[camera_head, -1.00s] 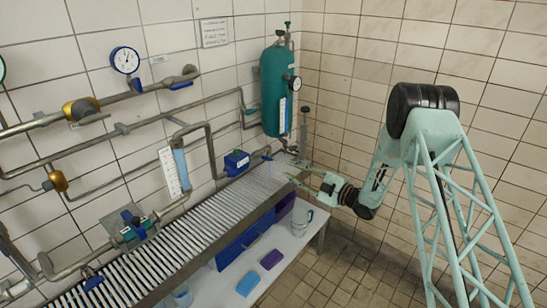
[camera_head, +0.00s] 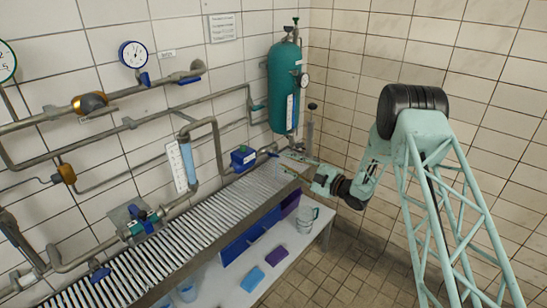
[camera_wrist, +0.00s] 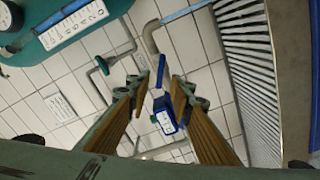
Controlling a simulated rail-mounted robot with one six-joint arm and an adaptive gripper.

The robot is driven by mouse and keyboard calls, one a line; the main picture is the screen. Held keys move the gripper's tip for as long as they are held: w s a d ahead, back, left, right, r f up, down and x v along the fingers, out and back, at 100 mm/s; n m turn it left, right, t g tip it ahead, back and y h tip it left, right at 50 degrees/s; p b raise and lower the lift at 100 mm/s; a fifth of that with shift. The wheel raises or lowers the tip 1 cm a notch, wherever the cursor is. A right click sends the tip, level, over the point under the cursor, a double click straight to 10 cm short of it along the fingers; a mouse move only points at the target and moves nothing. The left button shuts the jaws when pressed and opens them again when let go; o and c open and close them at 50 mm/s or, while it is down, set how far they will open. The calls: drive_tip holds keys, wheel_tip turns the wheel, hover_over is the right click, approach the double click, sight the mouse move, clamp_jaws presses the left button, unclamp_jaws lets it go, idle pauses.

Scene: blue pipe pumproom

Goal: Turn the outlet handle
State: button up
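A slim blue lever handle (camera_wrist: 161,70), likely the outlet handle, shows in the wrist view. It stands near a grey pipe, in line with the gap between my fingers. In the head view, a small blue handle (camera_head: 271,152) sits on the pipe just right of the blue box (camera_head: 243,158). The blue box also shows in the wrist view (camera_wrist: 165,116), beyond the lever. My gripper (camera_wrist: 157,82) is open, with one finger on each side of the lever in the picture. No contact is visible, and the depth gap is hard to judge. In the head view, my gripper (camera_head: 292,167) is right of the handle.
A green gas cylinder (camera_head: 282,85) stands behind, close to the gripper. The ribbed drain rack (camera_head: 190,230) runs below the pipes. A jug (camera_head: 305,220) and blue and purple sponges (camera_head: 252,280) lie on the lower shelf. The floor at right is clear.

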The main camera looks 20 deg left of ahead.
sight(275, 156)
drive_tip(key=shift+x, duration=4)
clamp_jaws()
